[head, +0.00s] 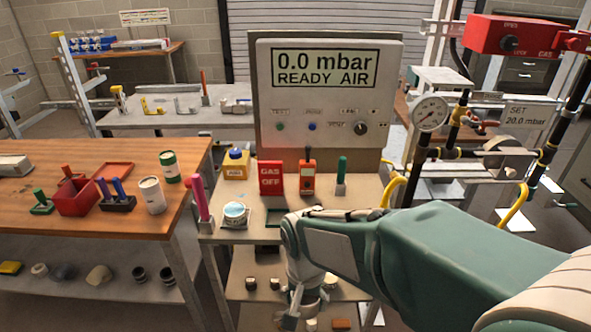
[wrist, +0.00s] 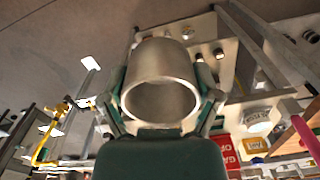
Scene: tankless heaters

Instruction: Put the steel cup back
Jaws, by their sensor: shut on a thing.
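The steel cup (wrist: 160,62) is a plain grey metal cylinder, seen in the wrist view with its open, round mouth toward the camera. My gripper (wrist: 161,82) is shut on it, with one finger on each side of the wall. In the head view, my gripper (head: 305,300) points down in front of the grey bench, beside its lower shelf. The cup is mostly hidden there by the arm and fingers, so its tilt is hard to tell.
The grey bench (head: 225,232) holds a white-lidded jar (head: 236,214), a red GAS OFF block (head: 271,177) and a display panel (head: 325,130). Its lower shelf (head: 240,286) holds several small parts. A wooden table (head: 120,222) stands left; yellow-handled piping (head: 520,200) stands right.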

